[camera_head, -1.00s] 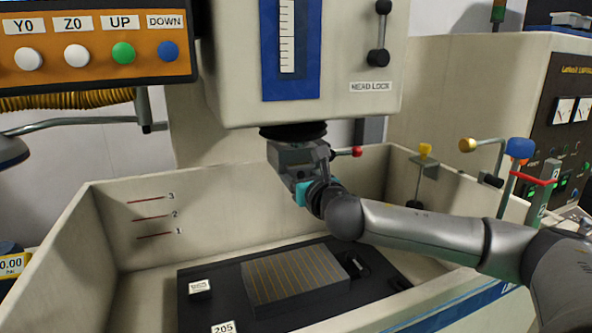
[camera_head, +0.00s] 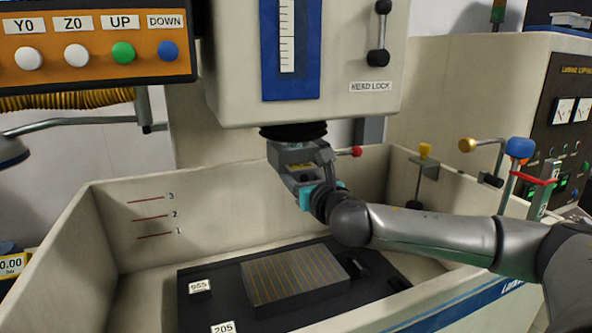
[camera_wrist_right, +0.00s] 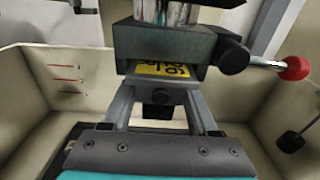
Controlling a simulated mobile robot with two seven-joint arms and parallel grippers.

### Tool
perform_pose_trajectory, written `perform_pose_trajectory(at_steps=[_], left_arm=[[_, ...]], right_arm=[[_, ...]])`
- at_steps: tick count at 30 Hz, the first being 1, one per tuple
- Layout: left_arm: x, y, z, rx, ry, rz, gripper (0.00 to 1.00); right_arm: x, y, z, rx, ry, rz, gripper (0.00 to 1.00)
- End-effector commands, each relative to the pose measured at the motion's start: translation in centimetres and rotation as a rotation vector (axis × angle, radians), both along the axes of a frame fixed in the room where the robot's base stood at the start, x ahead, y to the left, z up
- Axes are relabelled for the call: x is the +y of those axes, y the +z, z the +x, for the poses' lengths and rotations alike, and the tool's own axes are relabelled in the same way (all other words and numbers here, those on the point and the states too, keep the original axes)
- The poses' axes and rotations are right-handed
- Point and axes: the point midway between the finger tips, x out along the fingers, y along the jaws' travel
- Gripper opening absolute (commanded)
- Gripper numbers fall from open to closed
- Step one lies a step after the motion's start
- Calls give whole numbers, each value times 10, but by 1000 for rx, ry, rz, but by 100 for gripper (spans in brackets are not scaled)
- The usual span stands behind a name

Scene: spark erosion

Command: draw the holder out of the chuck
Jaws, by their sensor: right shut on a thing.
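The chuck (camera_head: 290,152) is a grey block under the machine head, with a red-knobbed lever on its right side. In the right wrist view the chuck (camera_wrist_right: 165,42) hangs below a silver cylinder. My left gripper is out of view.
Below is the tank (camera_head: 150,205) with red level marks and a slotted grey block (camera_head: 290,275) on a dark plate. Yellow-knobbed (camera_head: 424,150) and blue-knobbed (camera_head: 521,147) levers stand at right. The button panel (camera_head: 95,45) is upper left.

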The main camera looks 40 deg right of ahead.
Motion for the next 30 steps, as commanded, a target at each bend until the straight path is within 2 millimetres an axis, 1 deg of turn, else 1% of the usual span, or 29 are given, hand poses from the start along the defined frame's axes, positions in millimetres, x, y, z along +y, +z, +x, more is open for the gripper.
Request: perform_pose_trajectory(at_steps=[8,30], left_arm=[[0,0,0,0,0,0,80],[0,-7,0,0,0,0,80]], right_arm=[[0,2,-1,-4,0,-2,0],[7,1,-29,-3,0,-3,0]])
